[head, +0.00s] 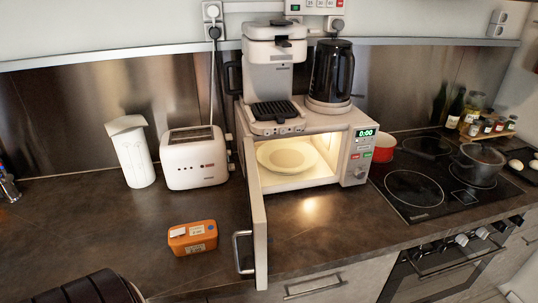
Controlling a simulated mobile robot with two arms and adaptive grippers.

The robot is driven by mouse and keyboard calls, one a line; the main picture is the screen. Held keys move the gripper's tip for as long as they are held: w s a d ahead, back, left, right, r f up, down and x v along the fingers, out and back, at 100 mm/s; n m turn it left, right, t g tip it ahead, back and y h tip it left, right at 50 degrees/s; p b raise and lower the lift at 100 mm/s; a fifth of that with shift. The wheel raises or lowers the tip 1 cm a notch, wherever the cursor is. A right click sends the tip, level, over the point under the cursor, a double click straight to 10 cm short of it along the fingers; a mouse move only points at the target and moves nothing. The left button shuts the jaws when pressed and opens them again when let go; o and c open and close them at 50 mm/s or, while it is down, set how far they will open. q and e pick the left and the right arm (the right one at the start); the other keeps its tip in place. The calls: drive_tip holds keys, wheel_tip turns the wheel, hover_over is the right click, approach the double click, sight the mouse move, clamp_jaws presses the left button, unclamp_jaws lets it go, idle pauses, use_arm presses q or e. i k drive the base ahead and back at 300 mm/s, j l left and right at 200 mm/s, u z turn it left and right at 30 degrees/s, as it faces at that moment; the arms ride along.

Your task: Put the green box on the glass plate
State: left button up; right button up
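No green box shows. An orange box (193,238) with pale labels lies on the dark counter, left of the open microwave door. The microwave (353,158) stands at the middle, lit inside, its display reading 0:00. Its door (257,215) is swung open toward the front, with a metal handle. A pale round plate (287,156) lies inside on the microwave floor, with nothing on it. Neither of my grippers can be made out.
A white toaster (194,157) and a paper roll (133,152) stand behind the box. A coffee maker (273,75) and dark kettle (331,72) sit on the microwave. A hob (414,188) with pots is at right. A dark ridged shape (80,290) at the bottom left is unclear.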

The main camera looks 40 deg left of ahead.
sight(287, 156)
drive_tip(key=i+u, duration=0.15)
drive_tip(key=u, duration=0.35)
drive_tip(key=i+u, duration=0.1)
drive_tip(key=u, duration=0.35)
drive_tip(key=i+u, duration=0.15)
drive_tip(key=u, duration=0.35)
drive_tip(key=i+u, duration=0.35)
drive_tip(key=i+l, duration=0.05)
